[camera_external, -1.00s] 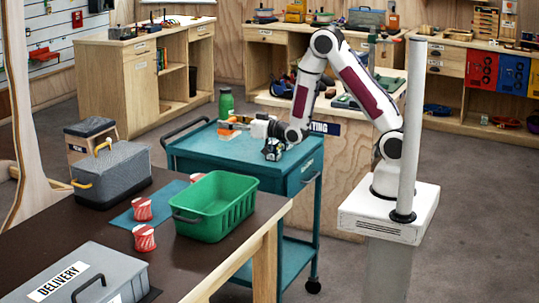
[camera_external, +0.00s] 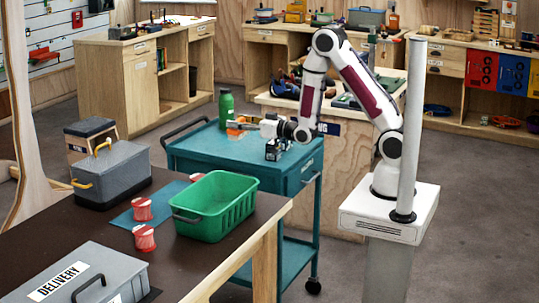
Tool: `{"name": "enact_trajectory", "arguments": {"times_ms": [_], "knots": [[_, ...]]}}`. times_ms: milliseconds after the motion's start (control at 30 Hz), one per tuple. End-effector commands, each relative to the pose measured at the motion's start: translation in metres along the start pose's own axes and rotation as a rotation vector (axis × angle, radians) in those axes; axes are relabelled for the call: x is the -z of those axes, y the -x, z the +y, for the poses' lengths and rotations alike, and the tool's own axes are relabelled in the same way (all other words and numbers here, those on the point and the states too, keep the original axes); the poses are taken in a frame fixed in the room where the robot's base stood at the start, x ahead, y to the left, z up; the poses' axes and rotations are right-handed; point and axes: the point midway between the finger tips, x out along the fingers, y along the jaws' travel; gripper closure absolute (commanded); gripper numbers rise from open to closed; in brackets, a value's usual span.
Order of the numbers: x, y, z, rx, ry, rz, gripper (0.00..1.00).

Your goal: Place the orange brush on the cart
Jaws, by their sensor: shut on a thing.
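The orange brush (camera_external: 236,127) shows as a small orange shape at the far left end of my arm, over the back part of the cart. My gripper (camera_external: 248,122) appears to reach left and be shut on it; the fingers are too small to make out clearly. The teal cart (camera_external: 206,150) stands below, with a flat top and a lower shelf. The brush looks to be above the cart top, but I cannot tell how large the gap is.
A green bottle (camera_external: 226,107) stands by the cart's back edge near the brush. The front left of the cart top is clear.

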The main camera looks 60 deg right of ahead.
Motion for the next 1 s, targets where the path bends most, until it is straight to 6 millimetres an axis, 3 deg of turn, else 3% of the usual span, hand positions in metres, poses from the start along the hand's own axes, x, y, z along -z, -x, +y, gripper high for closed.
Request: {"name": "enact_trajectory", "arguments": {"times_ms": [733, 1000], "knots": [[0.001, 0.0, 0.0, 0.0, 0.0, 0.001, 0.79], [0.015, 0.0, 0.0, 0.0, 0.0, 0.004, 0.79]]}}
